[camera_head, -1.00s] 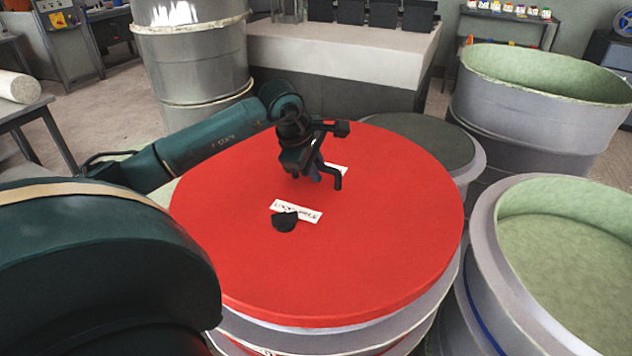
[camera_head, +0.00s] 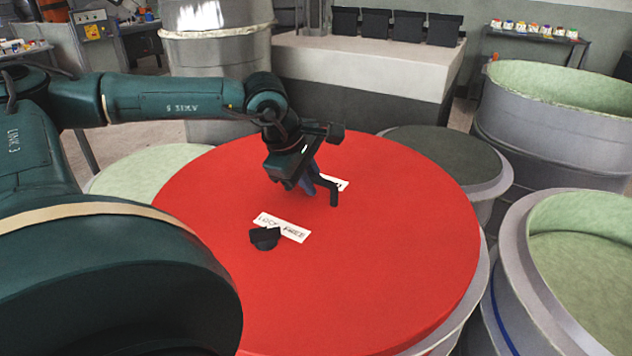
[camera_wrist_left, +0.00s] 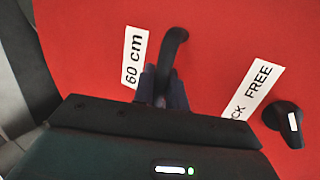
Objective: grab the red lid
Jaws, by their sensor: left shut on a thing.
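The large round red lid (camera_head: 390,270) lies over a grey tub (camera_head: 468,305) in the middle of the head view. It carries a bent black handle (camera_head: 331,190), white labels and a black knob (camera_head: 265,238). My left gripper (camera_head: 311,188) reaches down onto the lid and is shut on the handle. In the left wrist view the fingers (camera_wrist_left: 162,90) close on the near end of the handle (camera_wrist_left: 171,45), between the "60 cm" label (camera_wrist_left: 134,58) and the "FREE" label (camera_wrist_left: 255,88). Whether the lid touches the tub is unclear. My right gripper is not in view.
An open green-lined tub (camera_head: 585,250) stands close at the right, another (camera_head: 550,135) behind it. A dark-topped tub (camera_head: 445,155) is just behind the lid, and a pale green surface (camera_head: 150,165) shows at its left. A bench (camera_head: 375,60) is at the back.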

